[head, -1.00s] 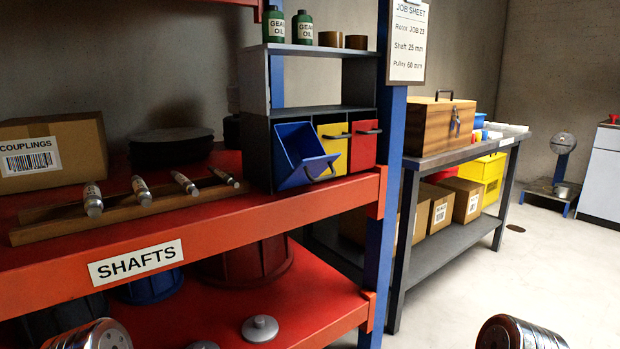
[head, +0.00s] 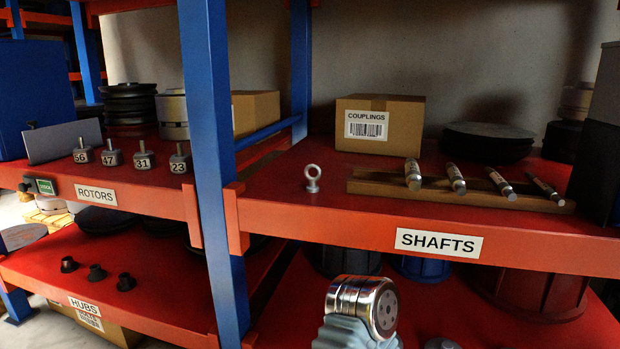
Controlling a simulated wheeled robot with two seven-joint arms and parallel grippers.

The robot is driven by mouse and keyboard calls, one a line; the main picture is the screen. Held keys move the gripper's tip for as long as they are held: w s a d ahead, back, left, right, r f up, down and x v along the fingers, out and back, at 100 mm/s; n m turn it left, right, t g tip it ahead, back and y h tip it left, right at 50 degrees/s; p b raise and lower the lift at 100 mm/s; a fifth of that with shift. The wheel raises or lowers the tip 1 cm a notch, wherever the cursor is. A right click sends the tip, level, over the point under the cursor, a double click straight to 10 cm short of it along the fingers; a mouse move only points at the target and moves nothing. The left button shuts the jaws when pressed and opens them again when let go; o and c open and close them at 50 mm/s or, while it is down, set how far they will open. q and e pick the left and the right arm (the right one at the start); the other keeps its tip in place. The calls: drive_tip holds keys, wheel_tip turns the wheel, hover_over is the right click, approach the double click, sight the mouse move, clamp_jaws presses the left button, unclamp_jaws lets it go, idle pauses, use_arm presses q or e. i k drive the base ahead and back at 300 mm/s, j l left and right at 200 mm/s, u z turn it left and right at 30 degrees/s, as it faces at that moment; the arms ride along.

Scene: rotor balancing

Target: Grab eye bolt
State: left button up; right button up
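A silver eye bolt (head: 312,178) stands on the red shelf of the shafts bay, near its front edge. It is upright with its ring on top, left of the wooden shaft rack, with clear shelf around it. One of my arm links shows at the bottom centre, below the shelf front and apart from the eye bolt. Neither gripper is in view.
The wooden rack (head: 470,194) with several shafts lies to the right of the eye bolt. A couplings box (head: 379,124) stands behind. A blue upright post (head: 215,150) is to the left. Numbered rotors (head: 112,154) stand on the left shelf.

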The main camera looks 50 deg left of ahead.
sight(313, 187)
drive_tip(key=k+u, duration=0.15)
drive_tip(key=u, duration=1.45)
